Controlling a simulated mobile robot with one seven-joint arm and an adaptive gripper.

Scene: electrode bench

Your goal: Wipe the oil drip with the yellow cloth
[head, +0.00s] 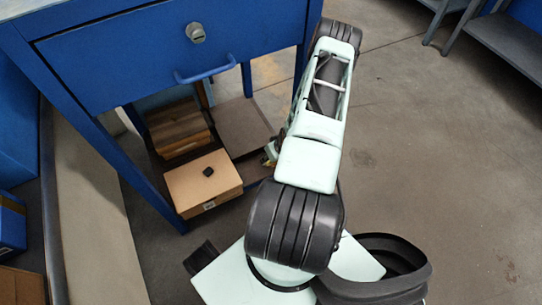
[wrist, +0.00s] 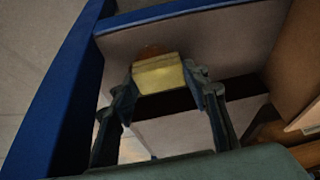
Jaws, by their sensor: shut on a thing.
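The yellow cloth (wrist: 158,74) is a small folded pad between the fingertips of my gripper (wrist: 160,80) in the wrist view. My gripper is shut on it. A faint reddish-brown patch (wrist: 151,50), which looks like the oil drip, shows just beyond the cloth's far edge on a grey-brown surface (wrist: 220,40). The cloth seems to be at or very near that surface; I cannot tell if they touch. In the head view my gripper (head: 270,151) is mostly hidden behind my arm, beside the bench's lower shelf.
A blue bench (head: 120,60) with a drawer and handle (head: 208,70) stands above the lower shelf. A cardboard box (head: 205,182) with a small black item on top and a wooden crate (head: 178,128) are close to the left of my gripper. The floor to the right is clear.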

